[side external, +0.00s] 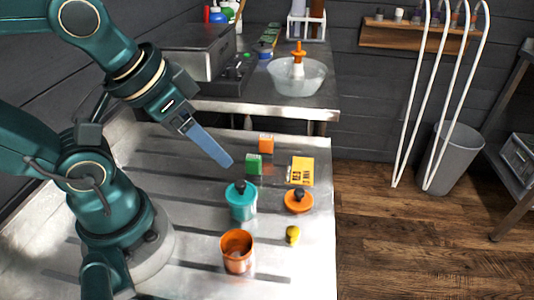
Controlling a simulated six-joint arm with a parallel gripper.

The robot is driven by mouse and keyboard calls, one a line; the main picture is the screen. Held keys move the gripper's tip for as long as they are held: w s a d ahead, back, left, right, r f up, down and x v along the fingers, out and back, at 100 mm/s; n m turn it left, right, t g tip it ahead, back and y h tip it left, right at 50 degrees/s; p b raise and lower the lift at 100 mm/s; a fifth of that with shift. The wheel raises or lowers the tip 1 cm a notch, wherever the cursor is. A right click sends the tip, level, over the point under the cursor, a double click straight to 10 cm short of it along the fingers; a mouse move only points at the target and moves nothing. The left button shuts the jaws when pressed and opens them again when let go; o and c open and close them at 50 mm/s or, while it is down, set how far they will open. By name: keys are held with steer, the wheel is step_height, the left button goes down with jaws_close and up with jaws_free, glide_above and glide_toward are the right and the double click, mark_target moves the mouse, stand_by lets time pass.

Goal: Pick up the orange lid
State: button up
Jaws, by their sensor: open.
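The orange lid (298,201) lies on the metal table near its right edge, with a dark knob on top. My gripper (222,160) is above the table, up and to the left of the lid, and apart from it. Its jaws are open and nothing shows between them; from this side one finger mostly hides the other. An orange pot (237,259) without a lid stands at the front. A teal pot (241,206) with a teal lid and dark knob stands just left of the orange lid.
On the metal table (190,275) are a green box (254,164), an orange box (266,144), a yellow packet (301,170) and a small yellow item (292,234) near the lid. A back counter (225,103) holds a clear bowl (297,78).

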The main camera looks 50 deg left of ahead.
steer(key=o, duration=0.5)
steer(key=n+g, duration=0.2)
steer(key=g, duration=0.4)
glide_above(298, 193)
step_height(298, 193, down, 10)
steer(key=shift+w+f, duration=0.1)
steer(key=shift+f, duration=2.6)
